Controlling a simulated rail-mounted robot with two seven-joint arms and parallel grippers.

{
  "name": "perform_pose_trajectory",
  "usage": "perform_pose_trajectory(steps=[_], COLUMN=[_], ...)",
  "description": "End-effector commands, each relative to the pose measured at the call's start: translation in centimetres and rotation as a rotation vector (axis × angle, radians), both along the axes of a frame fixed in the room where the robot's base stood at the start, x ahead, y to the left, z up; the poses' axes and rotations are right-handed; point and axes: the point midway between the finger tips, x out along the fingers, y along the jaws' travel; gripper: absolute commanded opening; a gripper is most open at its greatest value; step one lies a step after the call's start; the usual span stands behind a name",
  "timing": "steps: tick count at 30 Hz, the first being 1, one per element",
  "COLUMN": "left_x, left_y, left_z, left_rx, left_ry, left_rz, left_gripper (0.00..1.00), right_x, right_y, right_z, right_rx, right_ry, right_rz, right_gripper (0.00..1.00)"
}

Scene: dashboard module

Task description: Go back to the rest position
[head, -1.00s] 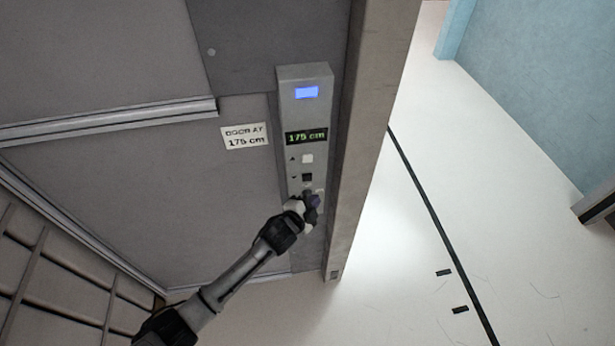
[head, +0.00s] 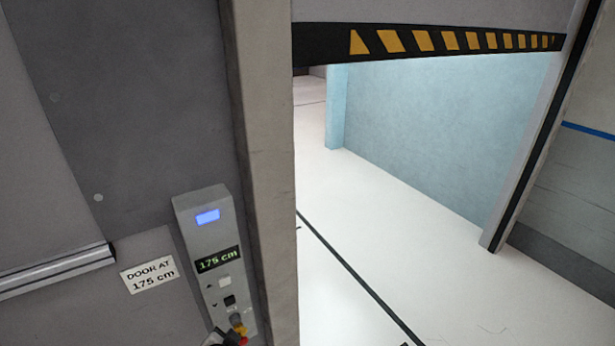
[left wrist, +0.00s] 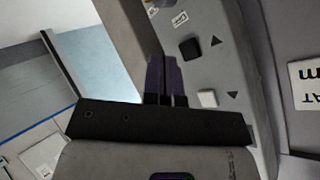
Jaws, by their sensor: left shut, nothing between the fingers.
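A grey control panel (head: 216,265) is mounted beside the doorway. Its display (head: 218,259) reads 175 cm. Below it are a white button (head: 224,282) with an up arrow and a dark button (head: 229,300) with a down arrow. In the left wrist view, turned over, the dark button (left wrist: 190,48) and white button (left wrist: 207,97) show right of my left gripper (left wrist: 164,62). Its purple fingers are together and empty, close to the panel; contact cannot be told. In the head view, small dark, red and yellow parts at the panel's lower end are cut off. My right gripper is not in view.
A grey post (head: 262,190) stands right of the panel. A black-and-yellow striped bar (head: 430,42) spans the top of the doorway. Pale floor (head: 400,230) beyond it is clear, with a blue wall (head: 430,130) behind. A sign (head: 149,278) reads DOOR AT 175 cm.

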Motion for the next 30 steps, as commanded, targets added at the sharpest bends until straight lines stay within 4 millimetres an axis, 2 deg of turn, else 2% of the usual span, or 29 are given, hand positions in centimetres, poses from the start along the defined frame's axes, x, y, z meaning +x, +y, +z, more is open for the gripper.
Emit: perform_pose_trajectory(steps=[1, 3, 5, 8, 10, 12, 16, 21, 25, 30], left_x=[-0.8, -2.9, -5.7, -11.4, -15.9, -19.6, -25.4, -31.6, -35.2, -37.8], left_y=[-0.1, -0.2, -0.2, -0.1, 0.1, 0.4, 0.9, 1.5, 1.3, 1.2], left_z=[2.7, 6.0, 7.5, 9.0, 9.4, 9.6, 8.8, 5.5, 3.7, 2.7], left_rx=[-0.048, -0.121, -0.178, -0.258, -0.305, -0.341, -0.382, -0.382, -0.374, -0.365], left_ry=[0.011, 0.044, 0.086, 0.162, 0.213, 0.241, 0.301, 0.452, 0.547, 0.61], left_rz=[0.048, 0.119, 0.165, 0.222, 0.245, 0.259, 0.297, 0.36, 0.383, 0.396], left_gripper=[0.0, 0.0, 0.0, 0.0, 0.0, 0.0, 0.0, 0.0, 0.0, 0.0], right_x=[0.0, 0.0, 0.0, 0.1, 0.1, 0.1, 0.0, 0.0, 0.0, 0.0], right_y=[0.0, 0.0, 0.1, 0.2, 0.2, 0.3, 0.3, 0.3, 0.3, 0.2], right_z=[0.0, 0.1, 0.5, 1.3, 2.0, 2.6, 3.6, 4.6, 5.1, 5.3], right_rx=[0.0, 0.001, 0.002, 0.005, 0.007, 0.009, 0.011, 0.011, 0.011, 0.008], right_ry=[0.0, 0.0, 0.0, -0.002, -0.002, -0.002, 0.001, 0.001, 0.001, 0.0], right_rz=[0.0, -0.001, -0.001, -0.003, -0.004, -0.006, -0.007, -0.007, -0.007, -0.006], right_gripper=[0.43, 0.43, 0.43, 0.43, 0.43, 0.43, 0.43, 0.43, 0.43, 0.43])
